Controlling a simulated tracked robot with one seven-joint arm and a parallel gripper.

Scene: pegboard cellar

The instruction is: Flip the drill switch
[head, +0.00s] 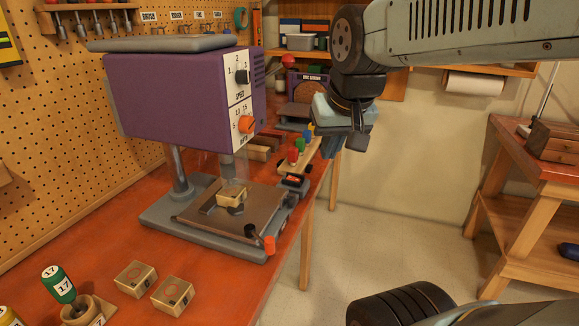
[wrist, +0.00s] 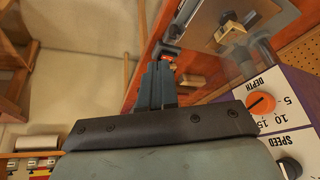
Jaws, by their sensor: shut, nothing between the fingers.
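The purple drill press (head: 180,100) stands on the orange-red bench. A small dark box with an orange-red face (head: 294,181), which looks like the drill switch, sits at the right edge of the drill's grey base. Which way the switch is set is too small to tell. My gripper (head: 331,148) is shut and empty, in the air to the right of the drill and above and right of that box, apart from it. In the wrist view the shut fingers (wrist: 160,68) point toward the bench edge, with small red parts just beyond the tips.
The drill's front has a black speed knob (head: 243,76) and an orange depth knob (head: 247,124). A wooden block (head: 231,195) sits on the drill plate. Coloured pegs (head: 297,152) stand behind the switch box. Two blocks (head: 135,278) lie front left.

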